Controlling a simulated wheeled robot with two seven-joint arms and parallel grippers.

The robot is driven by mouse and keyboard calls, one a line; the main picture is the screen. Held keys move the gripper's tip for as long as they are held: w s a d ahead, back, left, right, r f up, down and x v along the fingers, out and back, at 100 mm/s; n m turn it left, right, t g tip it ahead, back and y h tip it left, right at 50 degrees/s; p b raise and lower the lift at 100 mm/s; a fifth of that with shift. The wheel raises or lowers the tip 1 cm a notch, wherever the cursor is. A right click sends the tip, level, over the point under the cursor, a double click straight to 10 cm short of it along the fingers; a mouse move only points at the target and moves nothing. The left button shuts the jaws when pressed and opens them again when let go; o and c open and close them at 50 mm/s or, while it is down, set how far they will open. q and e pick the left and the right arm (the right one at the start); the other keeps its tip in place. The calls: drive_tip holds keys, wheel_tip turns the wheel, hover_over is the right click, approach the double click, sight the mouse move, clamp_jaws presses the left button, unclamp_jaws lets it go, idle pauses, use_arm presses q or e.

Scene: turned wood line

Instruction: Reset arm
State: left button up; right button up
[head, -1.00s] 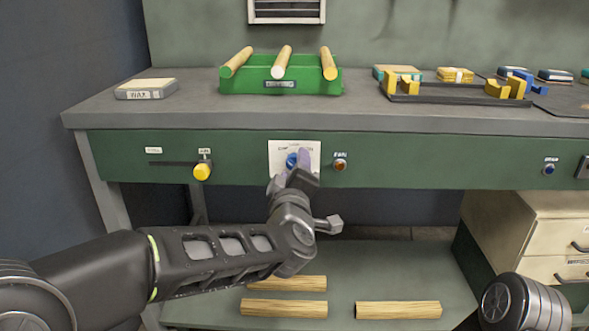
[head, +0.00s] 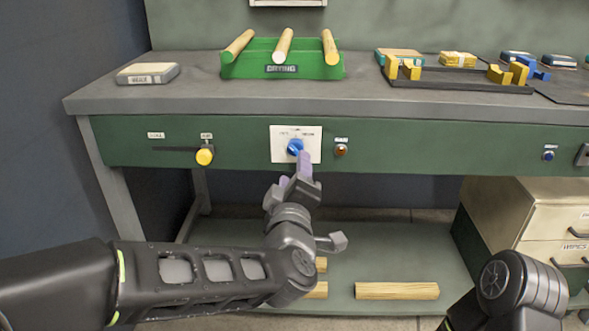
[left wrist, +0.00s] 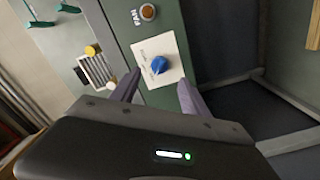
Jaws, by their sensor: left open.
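My left gripper (head: 294,172) is open and empty in front of the bench's green front panel. Its fingertips are just below and in front of a blue knob (head: 295,147) on a white plate (head: 312,146). In the left wrist view the knob (left wrist: 159,65) shows between and beyond the two purple-grey fingers (left wrist: 158,92), with nothing held. My right arm shows at the lower right of the head view, but its gripper is out of the picture.
A yellow slider knob (head: 204,156) is left of the plate and a red-brown button (head: 341,150) is right of it. A green drying rack (head: 352,62) holds three wooden rods. Drawers (head: 556,218) stand at right.

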use_arm(q)
drive_tip(key=s+d+f+m+g+h, duration=0.1)
drive_tip(key=d+f+m+g+h, duration=0.1)
drive_tip(key=d+f+m, duration=0.3)
drive_tip(key=d+f+m+g+h, duration=0.1)
drive_tip(key=f+m+h, duration=0.15)
drive_tip(key=f, duration=0.35)
drive_tip(key=s+a+f+m+g, duration=0.1)
drive_tip(key=s+f+g, duration=0.2)
drive_tip(key=f, duration=0.7)
drive_tip(key=s+a+f+m+g, duration=0.1)
drive_tip(key=s+f+m+g, duration=0.15)
drive_tip(key=f, duration=0.75)
drive_tip(key=s+a+f+n+g, duration=0.1)
drive_tip(key=s+a+f+g, duration=0.35)
drive_tip(key=s+f, duration=0.7)
drive_tip(key=s+a+f+g, duration=0.4)
drive_tip(key=s+a+f, duration=0.1)
drive_tip(key=s+f, duration=0.6)
wheel_tip(320, 180, up, 34)
drive_tip(key=s+d+p, duration=0.1)
drive_tip(key=p, duration=3.4)
drive_tip(key=shift+s, duration=0.15)
use_arm(e)
wheel_tip(320, 180, up, 36)
drive_tip(key=s+a, duration=0.1)
drive_tip(key=s, duration=0.2)
drive_tip(key=shift+a+f+g+y, duration=0.25)
drive_tip(key=shift+a+g+y, duration=0.05)
drive_tip(key=shift+a+g, duration=0.1)
